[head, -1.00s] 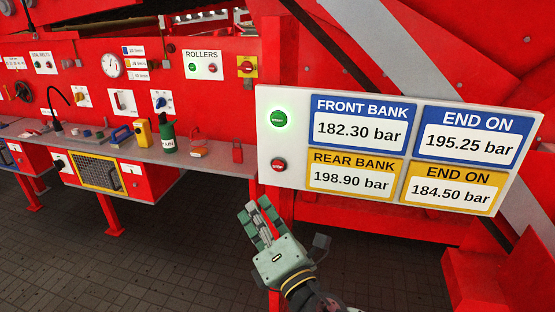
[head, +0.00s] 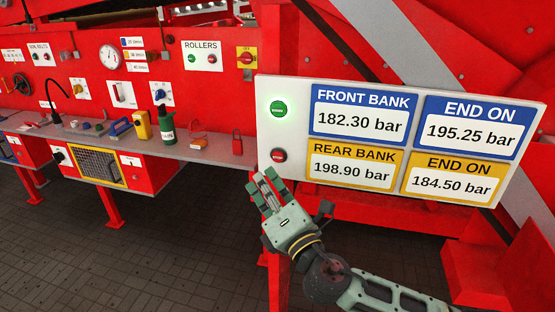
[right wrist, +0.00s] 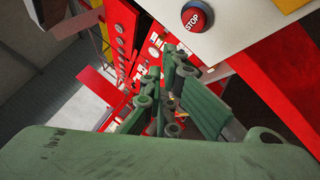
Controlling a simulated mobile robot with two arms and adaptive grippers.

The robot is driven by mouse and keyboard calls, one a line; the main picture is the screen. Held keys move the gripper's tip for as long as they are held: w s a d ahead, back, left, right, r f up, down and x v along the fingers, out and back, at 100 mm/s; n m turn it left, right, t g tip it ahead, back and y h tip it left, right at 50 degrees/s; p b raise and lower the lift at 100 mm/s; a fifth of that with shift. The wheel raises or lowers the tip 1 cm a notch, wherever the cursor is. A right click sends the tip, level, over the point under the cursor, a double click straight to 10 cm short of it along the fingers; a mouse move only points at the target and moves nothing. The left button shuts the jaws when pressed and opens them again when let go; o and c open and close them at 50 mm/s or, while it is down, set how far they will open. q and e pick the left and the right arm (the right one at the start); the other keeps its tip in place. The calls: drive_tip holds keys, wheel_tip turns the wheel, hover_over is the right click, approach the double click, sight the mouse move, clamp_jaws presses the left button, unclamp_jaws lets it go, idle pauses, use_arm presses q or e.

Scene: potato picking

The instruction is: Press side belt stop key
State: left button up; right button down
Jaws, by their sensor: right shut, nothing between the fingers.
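A white panel (head: 390,98) on the right carries a lit green button (head: 278,108) and, below it, a red button (head: 278,155). In the right wrist view the red button, marked STOP (right wrist: 195,17), sits at the top, ahead of the fingers and apart from them. My right gripper (head: 264,180) is shut and empty. In the head view its fingertips are just below and left of the red button. In the right wrist view its green fingers (right wrist: 170,95) fill the middle. My left gripper is not in view.
A red machine wall (head: 80,80) with small switch plates stands at the left, one labelled ROLLERS (head: 202,56). A grey shelf (head: 110,140) below it holds several tools and a red padlock (head: 237,143). The dark paved floor (head: 140,250) below is open.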

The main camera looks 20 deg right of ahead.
drive_tip(key=shift+w+d, duration=0.45)
drive_tip(key=shift+w, duration=0.25)
drive_tip(key=shift+w+d, duration=0.45)
drive_tip(key=shift+w, duration=0.2)
drive_tip(key=shift+w+d, duration=0.1)
idle(0.5)
drive_tip(key=shift+w+d, duration=0.15)
drive_tip(key=shift+w, duration=0.1)
drive_tip(key=shift+w+d+b, duration=0.25)
drive_tip(key=shift+w+b, duration=0.05)
drive_tip(key=shift+b, duration=0.05)
idle(0.9)
drive_tip(key=shift+s+a, duration=0.45)
drive_tip(key=shift+s, duration=0.25)
drive_tip(key=shift+a, duration=0.1)
drive_tip(key=shift+s+a+p, duration=0.3)
drive_tip(key=shift+s+a, duration=0.4)
drive_tip(key=shift+s, duration=0.35)
drive_tip(key=shift+s+a+p, duration=0.3)
drive_tip(key=shift+s+a, duration=0.35)
drive_tip(key=shift+s, duration=0.35)
